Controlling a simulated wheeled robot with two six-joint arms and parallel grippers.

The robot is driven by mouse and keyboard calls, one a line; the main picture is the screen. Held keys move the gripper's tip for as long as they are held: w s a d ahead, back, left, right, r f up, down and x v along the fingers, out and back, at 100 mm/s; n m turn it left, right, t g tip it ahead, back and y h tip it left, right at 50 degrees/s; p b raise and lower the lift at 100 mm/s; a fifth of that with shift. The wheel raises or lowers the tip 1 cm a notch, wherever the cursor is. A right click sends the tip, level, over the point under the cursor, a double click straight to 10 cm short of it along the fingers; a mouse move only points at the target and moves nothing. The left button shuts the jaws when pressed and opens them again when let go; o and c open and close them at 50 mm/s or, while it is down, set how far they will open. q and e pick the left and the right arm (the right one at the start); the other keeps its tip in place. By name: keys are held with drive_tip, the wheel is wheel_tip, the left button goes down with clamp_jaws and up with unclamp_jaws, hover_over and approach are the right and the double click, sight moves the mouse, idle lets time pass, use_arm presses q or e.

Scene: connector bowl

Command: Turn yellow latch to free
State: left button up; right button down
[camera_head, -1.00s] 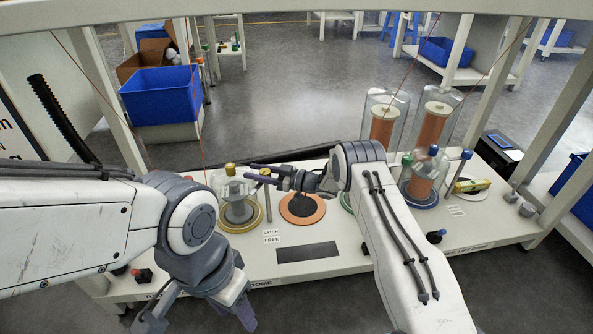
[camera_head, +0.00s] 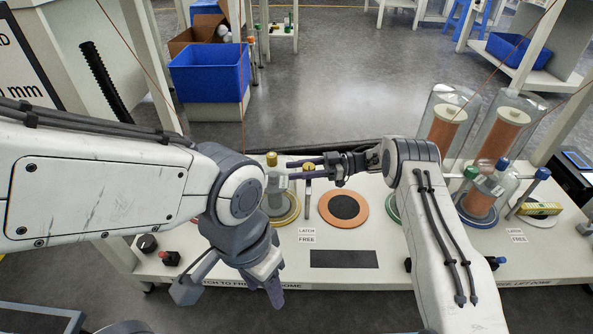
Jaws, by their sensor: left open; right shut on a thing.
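The yellow latch (camera_head: 309,167) shows as a small yellow top on a thin grey post beside the left glass dome. The dome (camera_head: 271,190) has a yellow knob (camera_head: 271,159) and stands on a yellow ring. My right gripper (camera_head: 300,170) is shut at the latch top, its dark fingers reaching leftward across it. The fingers partly hide the latch, so its exact turn is unclear. My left gripper (camera_head: 232,292) is open and empty, pointing down over the bench's front edge, left of the dome.
An orange ring with a black centre (camera_head: 344,207) lies right of the latch. A "LATCH FREE" label (camera_head: 307,236) and a black plate (camera_head: 343,259) are in front. Tall glass tubes with copper coils (camera_head: 444,127) and a blue-knobbed dome (camera_head: 493,190) stand on the right.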

drive_tip(key=shift+a, duration=0.2)
drive_tip(key=shift+c, duration=2.1)
unclamp_jaws()
drive_tip(key=shift+d, duration=0.15)
drive_tip(key=shift+d, duration=0.15)
drive_tip(key=w+d+p, duration=0.1)
drive_tip(key=d, duration=0.6)
drive_tip(key=shift+w+p, duration=0.15)
drive_tip(key=shift+p, duration=0.2)
drive_tip(key=shift+d, duration=0.1)
